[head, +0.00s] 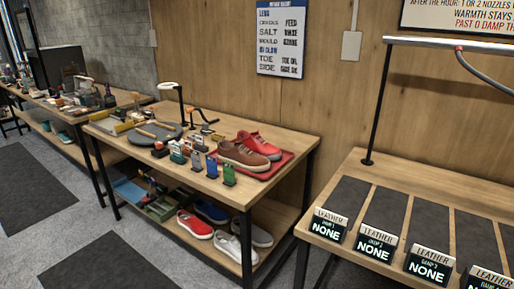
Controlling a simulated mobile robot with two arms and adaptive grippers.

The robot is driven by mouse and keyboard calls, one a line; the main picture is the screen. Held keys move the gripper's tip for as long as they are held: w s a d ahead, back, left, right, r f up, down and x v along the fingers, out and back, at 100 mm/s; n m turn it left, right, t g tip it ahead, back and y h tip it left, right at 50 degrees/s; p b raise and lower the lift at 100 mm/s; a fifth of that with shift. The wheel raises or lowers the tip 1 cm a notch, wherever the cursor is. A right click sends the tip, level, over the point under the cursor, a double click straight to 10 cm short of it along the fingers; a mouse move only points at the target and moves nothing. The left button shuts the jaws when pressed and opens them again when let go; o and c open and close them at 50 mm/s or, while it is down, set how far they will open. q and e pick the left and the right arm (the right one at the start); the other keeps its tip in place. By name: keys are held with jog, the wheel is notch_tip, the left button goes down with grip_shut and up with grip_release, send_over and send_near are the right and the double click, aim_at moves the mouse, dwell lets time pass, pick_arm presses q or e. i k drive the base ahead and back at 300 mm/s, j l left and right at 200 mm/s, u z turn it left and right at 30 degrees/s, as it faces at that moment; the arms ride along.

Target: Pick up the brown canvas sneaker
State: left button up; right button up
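The brown canvas sneaker (243,155) has a pale sole and sits upright on the middle workbench, at its right end. It rests on or at the front edge of a red tray (283,163). A red sneaker (260,144) stands right behind it on the same tray, close beside it; I cannot tell whether they touch. Neither of my grippers shows in the head view.
Small coloured bottles or cards (228,174) stand in front of the sneaker. A dark round mat (155,133) lies left. More shoes (196,225) sit on the lower shelf. The right bench (400,178) holds dark strips and "NONE" signs. Grey floor (150,255) lies in front.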

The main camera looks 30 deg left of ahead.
aim_at(237, 153)
jog(key=i+j+u, duration=0.15)
jog(key=i+j, duration=0.95)
jog(key=i, duration=0.1)
